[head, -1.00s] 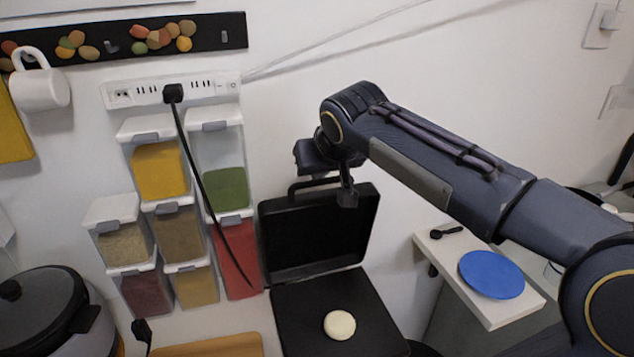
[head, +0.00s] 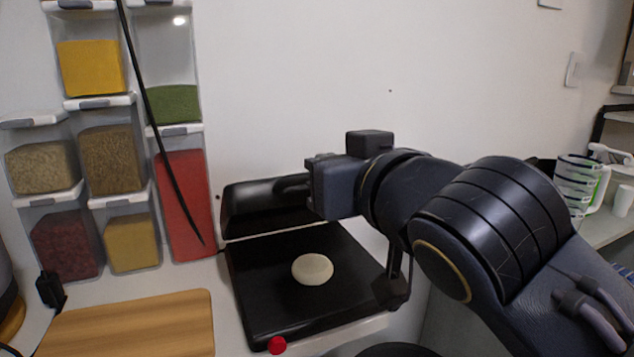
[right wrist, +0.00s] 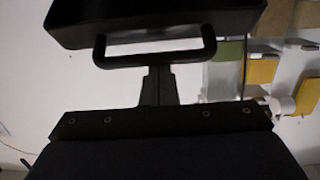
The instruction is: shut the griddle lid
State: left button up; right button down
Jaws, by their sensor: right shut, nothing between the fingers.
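The black griddle stands on the counter, with its flat base (head: 265,300) showing in the head view and a pale round patty (head: 312,269) on it. Its black lid (head: 255,208) is open at the back edge, tilted and not flat on the base. The lid's looped handle (head: 291,184) is beside my right gripper (head: 312,187). In the right wrist view the handle (right wrist: 155,58) crosses just beyond the shut fingertips (right wrist: 160,75), under the dark lid (right wrist: 155,22). I cannot tell whether they touch. My left gripper is out of view.
Spice dispensers (head: 110,160) stand against the wall at left, with a black cord (head: 170,170) hanging across them. A wooden board (head: 130,325) lies at front left. A red knob (head: 277,345) is at the griddle's front. A measuring jug (head: 578,185) stands at right.

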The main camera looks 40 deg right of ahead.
jog(key=s+a+f+b, duration=0.1)
jog(key=s+f+b, duration=0.2)
jog(key=f+b, duration=0.4)
jog(key=s+a+f+b, duration=0.1)
jog(key=s+f+b, duration=0.3)
jog(key=f+b, duration=0.3)
jog(key=shift+a+f, duration=0.25)
jog(key=shift+f, duration=2.5)
jog(key=shift+s, duration=0.1)
notch_tip(320, 180, up, 6)
jog(key=s+r+p, duration=0.1)
jog(key=p, duration=0.2)
jog(key=s+a+f+p, duration=0.1)
jog(key=s+a+f, duration=0.1)
jog(key=s+f, duration=0.3)
jog(key=s, duration=0.3)
jog(key=shift+s+a+f+t, duration=0.2)
jog(key=shift+a+f+t, duration=0.2)
